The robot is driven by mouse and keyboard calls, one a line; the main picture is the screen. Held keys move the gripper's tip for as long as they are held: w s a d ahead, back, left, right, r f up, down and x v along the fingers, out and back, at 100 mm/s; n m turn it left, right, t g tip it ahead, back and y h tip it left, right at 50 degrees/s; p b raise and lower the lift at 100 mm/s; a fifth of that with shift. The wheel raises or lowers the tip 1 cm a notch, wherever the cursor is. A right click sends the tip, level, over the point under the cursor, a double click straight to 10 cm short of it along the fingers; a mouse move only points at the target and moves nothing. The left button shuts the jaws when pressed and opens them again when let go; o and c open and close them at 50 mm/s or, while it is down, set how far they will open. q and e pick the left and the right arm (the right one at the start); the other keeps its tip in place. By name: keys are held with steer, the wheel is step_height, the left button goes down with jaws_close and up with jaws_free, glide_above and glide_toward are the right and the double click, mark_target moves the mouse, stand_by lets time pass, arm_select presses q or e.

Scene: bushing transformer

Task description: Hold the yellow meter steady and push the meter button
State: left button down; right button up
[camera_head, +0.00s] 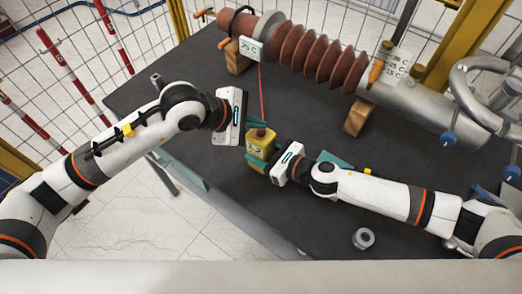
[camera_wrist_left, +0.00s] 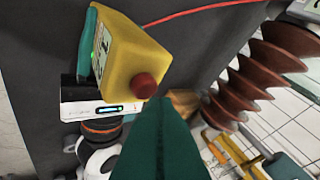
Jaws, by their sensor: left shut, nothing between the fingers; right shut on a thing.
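The yellow meter (camera_head: 260,146) is near the middle of the dark table in the head view. In the left wrist view the meter (camera_wrist_left: 136,62) fills the upper left, with its red button (camera_wrist_left: 144,86) facing the camera. My right gripper (camera_head: 272,160) is shut on the meter from the right. My left gripper (camera_head: 254,126) is shut and empty, with its fingers just above the meter's top. In the left wrist view its green fingers (camera_wrist_left: 160,120) point near the button. I cannot tell whether they touch it.
A brown ribbed bushing (camera_head: 315,55) rests on wooden blocks (camera_head: 358,117) at the back of the table (camera_head: 300,219). A red cable (camera_head: 262,92) runs from the meter towards it. A metal ring (camera_head: 363,238) lies at the front right. A fence stands at the left.

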mark_target(255, 136)
arm_select(q)
step_height(255, 136, up, 6)
steer(key=shift+f, duration=0.2)
stand_by(0.3)
arm_select(e)
steer(key=o, duration=1.3)
steer(key=v, duration=1.2)
arm_select(q)
steer(key=shift+f, duration=0.1)
